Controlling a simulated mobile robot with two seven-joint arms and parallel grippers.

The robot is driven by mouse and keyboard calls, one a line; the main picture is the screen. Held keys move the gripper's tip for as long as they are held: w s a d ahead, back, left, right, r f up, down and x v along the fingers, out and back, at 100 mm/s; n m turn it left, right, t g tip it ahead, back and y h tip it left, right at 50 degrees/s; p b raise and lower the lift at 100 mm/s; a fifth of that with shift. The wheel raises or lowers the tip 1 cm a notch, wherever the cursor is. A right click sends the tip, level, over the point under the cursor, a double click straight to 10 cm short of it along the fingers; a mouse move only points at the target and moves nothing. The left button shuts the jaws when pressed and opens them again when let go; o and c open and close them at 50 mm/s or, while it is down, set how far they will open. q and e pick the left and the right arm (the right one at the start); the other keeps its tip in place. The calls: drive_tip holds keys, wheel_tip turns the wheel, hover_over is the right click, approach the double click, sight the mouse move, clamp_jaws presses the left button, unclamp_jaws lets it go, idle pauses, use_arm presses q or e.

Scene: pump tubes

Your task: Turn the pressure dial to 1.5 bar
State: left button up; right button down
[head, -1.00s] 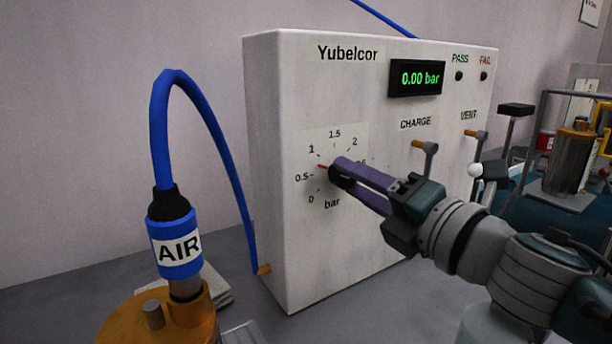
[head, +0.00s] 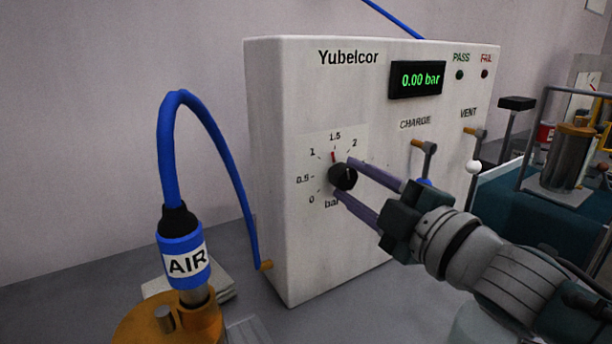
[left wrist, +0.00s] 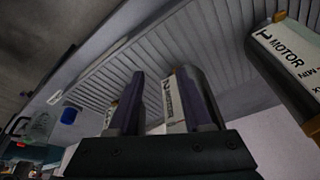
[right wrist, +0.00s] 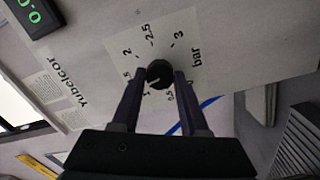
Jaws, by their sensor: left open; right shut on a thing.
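The black pressure dial (head: 343,177) is on the front of the white Yubelcor box (head: 275,220). Its red pointer (head: 334,157) points up, close to the 1.5 mark. The green display (head: 417,80) reads 0.00 bar. My right gripper (head: 352,184) has its purple fingers on either side of the dial and is shut on it. The right wrist view also shows the dial (right wrist: 159,74) between the fingertips, with the red pointer hidden there. My left gripper (left wrist: 165,95) is open, away from the box, and shows only in the left wrist view.
The CHARGE lever (head: 425,158) and VENT lever (head: 475,150) are right of the dial. A blue hose (head: 215,135) with an AIR connector (head: 184,262) arches at the left. A labelled motor cylinder (left wrist: 285,65) is near my left gripper.

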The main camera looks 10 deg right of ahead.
drive_tip(key=shift+m+p, duration=0.3)
drive_tip(key=shift+m, duration=0.8)
drive_tip(key=shift+c, duration=2.1)
unclamp_jaws()
drive_tip(key=shift+s, duration=0.3)
drive_tip(key=p+v, duration=0.1)
drive_tip(key=v, duration=0.8)
drive_tip(key=shift+s, duration=0.2)
